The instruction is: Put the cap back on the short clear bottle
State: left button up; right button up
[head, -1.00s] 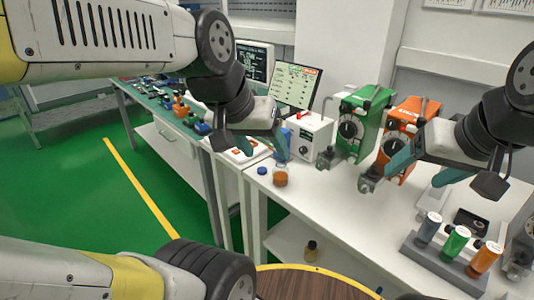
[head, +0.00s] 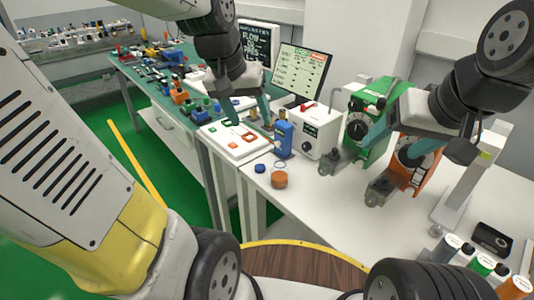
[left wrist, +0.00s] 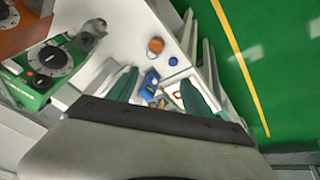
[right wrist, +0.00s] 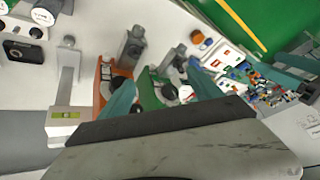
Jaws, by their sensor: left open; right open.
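The short clear bottle (head: 279,180), with orange-brown contents, stands near the left front edge of the white table. A blue cap (head: 260,169) lies on the table just left of it, apart from it. A clear ring shows above the contents, with no cap on it. Both also show in the left wrist view, the bottle (left wrist: 155,46) and the cap (left wrist: 173,61). My left gripper (head: 249,117) is open and empty, above the left end of the table, beyond the bottle in the picture. My right gripper (head: 397,145) is open and empty, in front of the green and orange machines.
A blue device (head: 283,138) and a white tray (head: 232,140) with red markings stand behind the bottle. The white monitor box (head: 315,131), green machine (head: 371,112) and orange machine (head: 428,172) line the back.

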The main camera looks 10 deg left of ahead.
pick_arm(q)
jog(key=w+f+g, duration=0.2)
jog(key=w+f, duration=0.6)
jog(key=w, duration=0.2)
jog(key=n+g+y, duration=0.1)
jog(key=g+y, duration=0.1)
send_near(260, 167)
jog(key=shift+w+a, duration=0.1)
jog(key=shift+w, duration=0.1)
jog(key=shift+f, duration=0.3)
jog(key=shift+f, duration=1.25)
jog(key=shift+f, duration=0.15)
notch_tip(260, 167, down, 5)
jog(key=shift+s, duration=0.1)
